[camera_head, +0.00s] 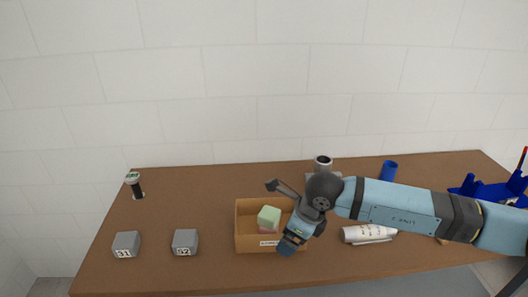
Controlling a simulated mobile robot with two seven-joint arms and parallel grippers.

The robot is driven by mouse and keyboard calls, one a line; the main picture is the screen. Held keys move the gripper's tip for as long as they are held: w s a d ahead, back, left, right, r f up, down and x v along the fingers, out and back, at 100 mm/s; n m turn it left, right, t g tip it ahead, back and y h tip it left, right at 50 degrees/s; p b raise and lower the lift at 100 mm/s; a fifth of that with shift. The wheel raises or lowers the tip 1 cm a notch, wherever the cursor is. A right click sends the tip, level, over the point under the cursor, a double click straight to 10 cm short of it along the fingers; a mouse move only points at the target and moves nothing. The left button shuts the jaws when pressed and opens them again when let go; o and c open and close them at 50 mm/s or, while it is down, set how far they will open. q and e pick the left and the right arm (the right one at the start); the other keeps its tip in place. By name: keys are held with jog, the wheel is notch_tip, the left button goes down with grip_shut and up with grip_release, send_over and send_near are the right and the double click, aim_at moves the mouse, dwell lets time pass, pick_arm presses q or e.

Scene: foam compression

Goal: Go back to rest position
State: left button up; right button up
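My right arm (395,203) comes in from the right above the table (210,278). Its wrist bends down toward the front, over the right side of an open cardboard box (243,220). A dark finger-like part of my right gripper (285,189) points left, above the box's back edge. Whether the gripper is open or shut does not show, and no held object is visible. A pale green block (268,217) sits inside the box, with a pinkish piece partly showing under it. My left gripper is not in view.
Two grey numbered blocks (126,244) (185,242) stand left of the box. A black-and-white post (134,186) is at back left. Grey (322,163) and blue (389,171) cylinders stand behind my arm. A white cylinder (368,234) lies in front. A blue rack (482,190) is far right.

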jog(key=s+a+r+m+g+y, duration=0.2)
jog(key=s+a+r+m+y, duration=0.2)
jog(key=s+a+m+y, duration=0.8)
jog(key=w+d+f+m+t+h, duration=0.1)
jog(key=d+f+m+t, duration=0.3)
jog(key=m+t, duration=0.5)
jog(key=w+d+f+m+t+h, duration=0.25)
jog(key=d+m+t, duration=0.4)
jog(key=m, duration=0.55)
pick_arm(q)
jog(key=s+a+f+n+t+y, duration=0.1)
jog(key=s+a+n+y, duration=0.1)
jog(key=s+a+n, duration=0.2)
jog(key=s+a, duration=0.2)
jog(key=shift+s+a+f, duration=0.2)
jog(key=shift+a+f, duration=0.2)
pick_arm(e)
jog(key=s+d+f+m+g+h, duration=0.2)
jog(key=s+d+f+m+h, duration=0.2)
jog(key=f, duration=0.6)
jog(key=s+d+f+m+g+h, duration=0.2)
jog(key=s+d+f+m+h, duration=0.3)
jog(key=s+d+f+m, duration=0.4)
jog(key=shift+s+d+f, duration=0.55)
jog(key=shift+s+d, duration=0.2)
jog(key=shift+s, duration=0.1)
